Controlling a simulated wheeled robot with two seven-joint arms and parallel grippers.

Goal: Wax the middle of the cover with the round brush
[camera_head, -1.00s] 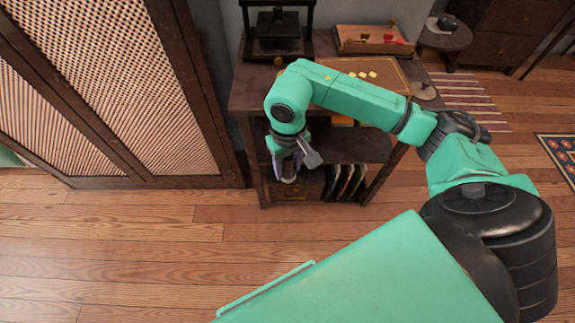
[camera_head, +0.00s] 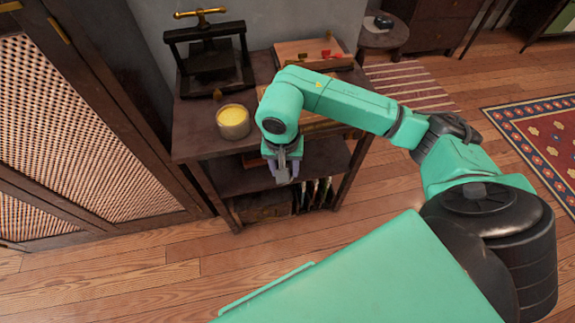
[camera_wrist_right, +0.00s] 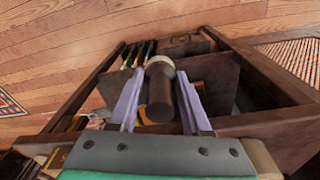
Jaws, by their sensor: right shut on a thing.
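My right gripper (camera_head: 284,172) hangs in front of the bench, below its top. In the right wrist view, the gripper (camera_wrist_right: 158,100) is shut on the round brush (camera_wrist_right: 160,92), which has a dark brown handle and a pale collar. The brush head points away from the wrist camera, and its bristles cannot be made out. A round pot of yellow wax (camera_head: 233,123) stands on the bench top, left of my right arm. My right arm hides most of the board area on the bench top, so the cover cannot be made out. My left gripper is not in view.
A dark press (camera_head: 208,62) with a brass handle stands at the back left of the bench (camera_head: 190,140). A wooden tool box (camera_head: 312,56) stands at the back right. Several upright books (camera_head: 318,194) sit low in the bench. A lattice cabinet (camera_head: 85,130) stands left.

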